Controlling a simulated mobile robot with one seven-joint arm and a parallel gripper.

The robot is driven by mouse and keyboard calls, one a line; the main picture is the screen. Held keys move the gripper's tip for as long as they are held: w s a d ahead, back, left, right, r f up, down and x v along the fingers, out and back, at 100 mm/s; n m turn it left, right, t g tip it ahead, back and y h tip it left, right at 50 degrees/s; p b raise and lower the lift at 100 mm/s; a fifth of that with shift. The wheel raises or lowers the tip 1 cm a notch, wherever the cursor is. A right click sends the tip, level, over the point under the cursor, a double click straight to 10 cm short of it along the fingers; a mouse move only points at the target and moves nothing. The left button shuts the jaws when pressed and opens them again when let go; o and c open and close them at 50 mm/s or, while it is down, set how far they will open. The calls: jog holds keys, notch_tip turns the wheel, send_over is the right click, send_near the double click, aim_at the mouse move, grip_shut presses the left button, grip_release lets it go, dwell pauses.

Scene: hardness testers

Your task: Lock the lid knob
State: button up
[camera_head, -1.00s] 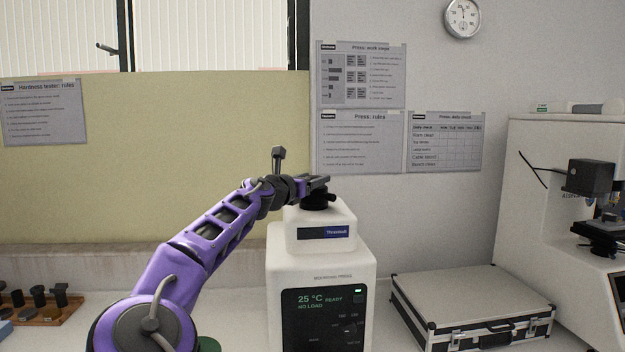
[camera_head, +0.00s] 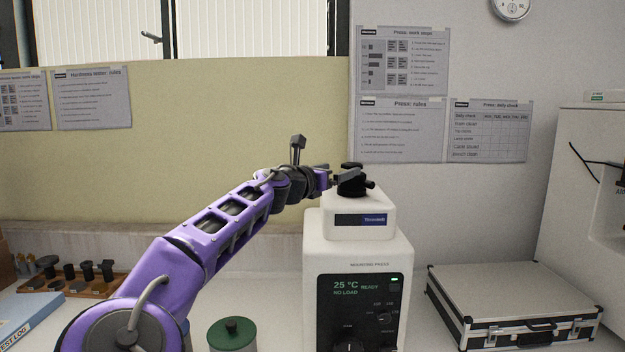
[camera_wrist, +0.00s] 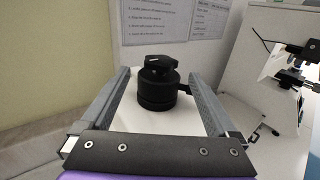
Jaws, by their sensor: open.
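The black lid knob (camera_head: 352,180) stands upright on top of the white mounting press (camera_head: 357,255). In the wrist view the knob (camera_wrist: 158,82) sits ahead of the space between the fingers, with a grip and a small white mark on its top and a side handle to the right. My gripper (camera_head: 345,181) is at the knob's left side in the head view. In the wrist view my gripper (camera_wrist: 158,88) is open, with one finger on each side and clear gaps to the knob. The press display reads 25 °C, ready, no load.
A silver case (camera_head: 512,300) lies on the bench right of the press. A white tester (camera_head: 590,200) stands at the far right. A green-lidded jar (camera_head: 232,335) and a wooden rack of dark parts (camera_head: 85,282) are at left. The wall is close behind.

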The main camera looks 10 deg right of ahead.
jog(key=v, duration=1)
jog(key=shift+s+a, duration=0.15)
jog(key=shift+a, duration=0.05)
